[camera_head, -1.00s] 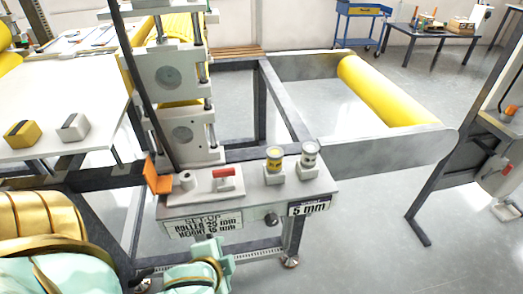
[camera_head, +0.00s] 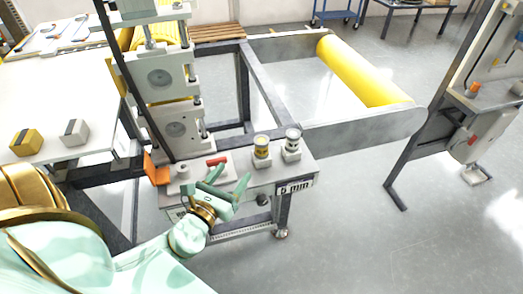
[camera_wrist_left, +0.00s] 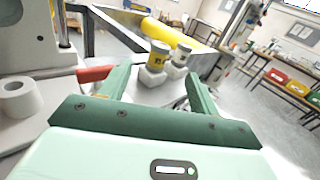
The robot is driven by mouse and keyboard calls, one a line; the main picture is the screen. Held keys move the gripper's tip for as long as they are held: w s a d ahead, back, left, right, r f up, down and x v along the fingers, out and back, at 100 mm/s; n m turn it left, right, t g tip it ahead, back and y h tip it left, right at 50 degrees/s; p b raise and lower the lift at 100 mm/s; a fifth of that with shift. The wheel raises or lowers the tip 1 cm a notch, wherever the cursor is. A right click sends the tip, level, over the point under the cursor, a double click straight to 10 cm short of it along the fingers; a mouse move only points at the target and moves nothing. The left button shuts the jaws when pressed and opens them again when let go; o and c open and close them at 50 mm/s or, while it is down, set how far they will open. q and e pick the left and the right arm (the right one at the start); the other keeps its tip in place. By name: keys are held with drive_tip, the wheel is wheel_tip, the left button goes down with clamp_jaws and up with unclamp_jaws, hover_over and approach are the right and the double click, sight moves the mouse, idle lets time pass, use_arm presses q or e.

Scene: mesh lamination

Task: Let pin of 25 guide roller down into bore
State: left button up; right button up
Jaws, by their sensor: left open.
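My left gripper (camera_head: 233,173) is open and empty over the front of the machine's grey ledge. Its green fingers also show in the left wrist view (camera_wrist_left: 156,78), spread apart, pointing towards two small rollers. The yellow-banded roller (camera_head: 262,147) stands upright in a pale block; it also shows in the left wrist view (camera_wrist_left: 158,54). A grey-white roller (camera_head: 292,140) stands in its own block just to the right. Which roller is the 25 one, I cannot read. A short white cylinder with a hole in its top (camera_wrist_left: 17,97) stands at the ledge's left. My right gripper is not in view.
A red-handled part (camera_head: 217,161) lies close beside my left fingers. The upright roller column (camera_head: 163,80) rises behind the ledge, with an orange block (camera_head: 156,168) at its foot. A white table (camera_head: 50,105) is at the left.

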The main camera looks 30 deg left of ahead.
sight(258, 145)
use_arm(q)
drive_tip(key=shift+m+h, duration=0.3)
drive_tip(key=shift+m, duration=0.3)
drive_tip(key=w, duration=0.5)
drive_tip(key=w+f, duration=0.1)
drive_tip(key=w, duration=0.5)
drive_tip(key=w+a, duration=0.1)
drive_tip(key=w, duration=0.4)
drive_tip(key=shift+w+a+f, duration=0.1)
drive_tip(key=shift+w+f, duration=0.05)
drive_tip(key=shift+w, duration=0.1)
drive_tip(key=c, duration=1.1)
